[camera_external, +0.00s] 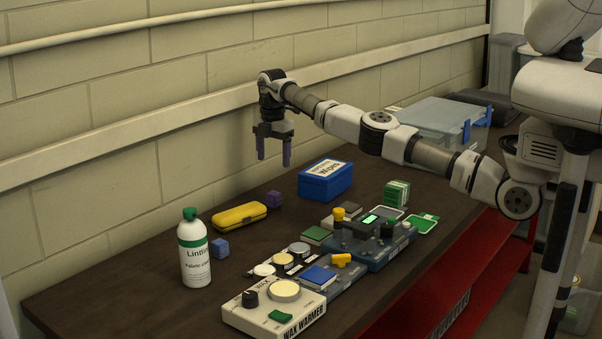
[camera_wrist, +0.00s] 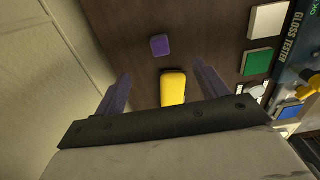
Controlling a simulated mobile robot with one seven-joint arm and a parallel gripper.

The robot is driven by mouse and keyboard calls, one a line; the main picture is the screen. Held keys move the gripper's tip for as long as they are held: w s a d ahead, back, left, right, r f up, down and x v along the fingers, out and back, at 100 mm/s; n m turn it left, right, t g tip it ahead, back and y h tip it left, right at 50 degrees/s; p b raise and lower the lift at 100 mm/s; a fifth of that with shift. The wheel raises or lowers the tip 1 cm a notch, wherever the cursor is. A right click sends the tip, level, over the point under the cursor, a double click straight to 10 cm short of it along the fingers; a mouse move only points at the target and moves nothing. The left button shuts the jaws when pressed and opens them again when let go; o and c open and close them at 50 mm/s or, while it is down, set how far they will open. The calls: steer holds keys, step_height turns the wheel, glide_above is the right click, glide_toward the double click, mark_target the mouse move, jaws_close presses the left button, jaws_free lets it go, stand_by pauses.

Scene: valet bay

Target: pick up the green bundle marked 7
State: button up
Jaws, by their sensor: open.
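A green and white banded bundle (camera_external: 397,193) stands on the dark table, right of the blue wipes box. No 7 can be read on it. A flat green card (camera_external: 422,223) lies in front of it, and a green-topped block (camera_external: 317,235) sits farther left; a green square pad (camera_wrist: 258,62) shows in the wrist view. My gripper (camera_external: 273,158) is open and empty, pointing down, high above the table and well left of the banded bundle. Its purple fingers (camera_wrist: 160,72) are spread in the wrist view, over the yellow case. The banded bundle is not clearly visible there.
A gloss tester (camera_external: 375,245) and wax warmer (camera_external: 272,312) fill the front. A clear bin (camera_external: 440,118) stands behind. The wall is close.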

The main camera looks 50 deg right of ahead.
steer(key=shift+h, duration=0.4)
steer(key=s+d+b, duration=0.1)
steer(key=d, duration=0.2)
steer(key=s+d+r, duration=0.1)
steer(key=s+d, duration=0.1)
steer(key=d, duration=0.2)
steer(key=s+d+b, duration=0.1)
steer(key=d, duration=0.2)
steer(key=shift+s+d+r+b, duration=0.25)
steer(key=shift+s+b, duration=0.05)
steer(key=s+d+r+b, duration=0.1)
steer(key=s+d+b, duration=0.1)
steer(key=s+d, duration=0.4)
steer(key=b, duration=0.2)
glide_toward(396, 185)
steer(key=shift+y, duration=0.4)
steer(key=f, duration=0.3)
steer(key=d+f+p, duration=0.1)
steer(key=f, duration=0.2)
steer(key=shift+d+f, duration=0.1)
steer(key=shift+f, duration=0.05)
steer(key=shift+f+p, duration=1.4)
steer(key=shift+f, duration=1.2)
steer(key=shift+c, duration=0.4)
